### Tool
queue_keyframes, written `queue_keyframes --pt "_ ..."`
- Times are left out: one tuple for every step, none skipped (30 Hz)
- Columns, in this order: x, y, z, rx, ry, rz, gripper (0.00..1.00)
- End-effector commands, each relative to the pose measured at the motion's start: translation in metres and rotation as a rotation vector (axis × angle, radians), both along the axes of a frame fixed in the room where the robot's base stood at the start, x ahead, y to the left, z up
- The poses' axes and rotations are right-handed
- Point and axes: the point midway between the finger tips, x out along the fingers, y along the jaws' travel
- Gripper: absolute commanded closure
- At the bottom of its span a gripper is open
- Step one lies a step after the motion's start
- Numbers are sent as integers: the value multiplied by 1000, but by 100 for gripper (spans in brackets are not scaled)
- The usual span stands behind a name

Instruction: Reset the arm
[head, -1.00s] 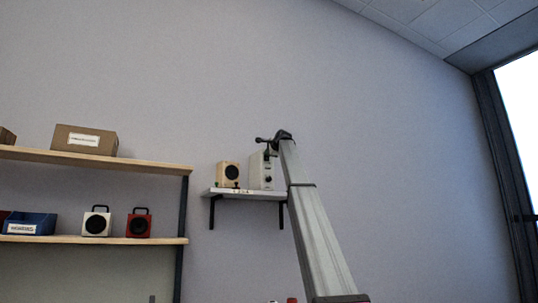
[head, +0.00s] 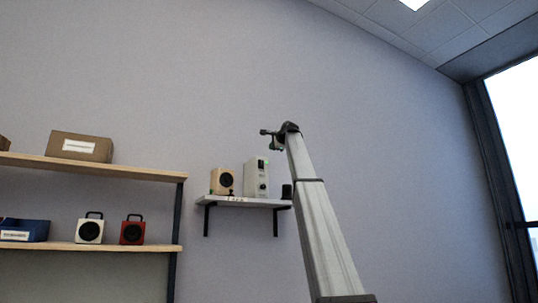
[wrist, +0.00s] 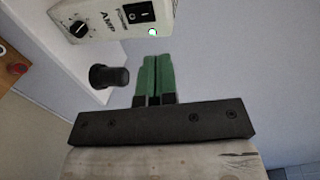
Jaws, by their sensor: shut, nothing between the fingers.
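My gripper (wrist: 158,65) shows in the wrist view as two green fingers lying side by side, shut with nothing between them. In the head view my arm reaches up, its end above and right of the small wall shelf (head: 236,201); the fingers are hard to make out there. The pale amp (head: 250,178) stands on that shelf; in the wrist view its labelled face with a black knob and a switch (wrist: 112,17) is above the fingers. A small black cylinder (wrist: 108,76) stands left of the fingers, apart from them; it also shows in the head view (head: 286,191).
A wooden speaker (head: 222,181) stands left of the amp. A window is at right; the wall between is bare.

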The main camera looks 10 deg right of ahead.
Motion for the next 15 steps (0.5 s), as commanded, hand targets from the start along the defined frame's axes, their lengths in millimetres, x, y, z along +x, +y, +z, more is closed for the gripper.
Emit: queue_keyframes --pt "-5 -1 2 0 -1 0 100" --pt "-7 -2 4 0 -1 0 100" --pt "-9 -2 5 0 -1 0 100" --pt "-10 -3 5 0 -1 1 100" --pt "-10 -3 5 0 -1 1 100" --pt "-10 -3 6 0 -1 1 100" --pt "-10 -3 6 0 -1 1 100" --pt "-10 -3 6 0 -1 1 100" --pt "-10 -3 5 0 -1 1 100" --pt "-10 -3 5 0 -1 1 100" --pt "-10 -3 5 0 -1 1 100" --pt "-10 -3 5 0 0 1 100" --pt "-10 -3 5 0 0 1 100" --pt "-10 -3 5 0 0 1 100" --pt "-10 -3 5 0 0 1 100"
